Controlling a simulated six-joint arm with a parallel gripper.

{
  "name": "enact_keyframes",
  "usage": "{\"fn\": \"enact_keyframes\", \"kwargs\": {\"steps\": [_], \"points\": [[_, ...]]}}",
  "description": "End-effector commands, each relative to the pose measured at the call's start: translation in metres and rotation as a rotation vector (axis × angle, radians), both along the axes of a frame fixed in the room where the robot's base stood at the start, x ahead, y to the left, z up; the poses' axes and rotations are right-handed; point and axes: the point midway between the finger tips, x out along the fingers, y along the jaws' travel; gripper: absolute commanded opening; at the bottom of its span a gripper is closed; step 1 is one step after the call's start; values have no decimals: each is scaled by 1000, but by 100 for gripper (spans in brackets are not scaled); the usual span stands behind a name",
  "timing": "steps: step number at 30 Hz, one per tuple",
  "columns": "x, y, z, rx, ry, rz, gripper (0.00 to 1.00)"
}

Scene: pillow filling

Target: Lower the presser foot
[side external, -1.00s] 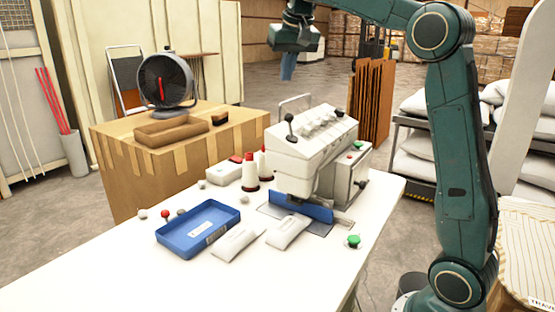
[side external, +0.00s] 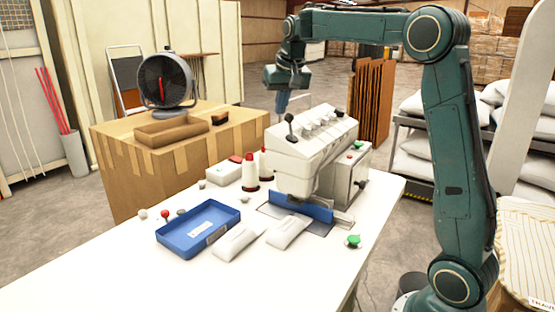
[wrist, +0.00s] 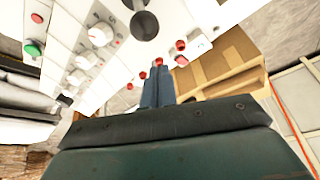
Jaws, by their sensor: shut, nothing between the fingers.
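The white sewing machine (side external: 312,150) stands on the white table, with a row of knobs on its sloped top and a blue plate (side external: 302,207) low at its front. A black-knobbed lever (side external: 290,120) rises from its top left; a round black knob also shows in the wrist view (wrist: 145,22). A second small black lever (side external: 361,183) sticks out at its right side. The presser foot cannot be made out. My gripper (side external: 282,109) is shut and empty, pointing down above and behind the machine's left end. Its closed fingers show in the wrist view (wrist: 158,80).
A blue tray (side external: 175,243), two pale pouches (side external: 236,241) and red-topped thread cones (side external: 250,170) are on the table. A green button (side external: 353,241) is at the front right. A cardboard box (side external: 120,160) with a fan (side external: 166,82) stands behind. The near left tabletop is clear.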

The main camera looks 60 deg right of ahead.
Motion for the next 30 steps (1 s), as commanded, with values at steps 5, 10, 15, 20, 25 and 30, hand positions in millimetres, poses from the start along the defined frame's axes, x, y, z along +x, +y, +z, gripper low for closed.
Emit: {"fn": "enact_keyframes", "kwargs": {"steps": [5, 10, 15, 20, 25, 30], "points": [[-15, 10, 2, -2, -4, 1, 0], [-24, 16, 1, -2, -4, 1, 0], [-28, 18, 1, -1, -3, 0, 0], [-28, 18, 1, -1, -3, 0, 0], [-28, 18, 1, -1, -4, 0, 0], [-29, 18, 1, -2, -12, 1, 0]]}}
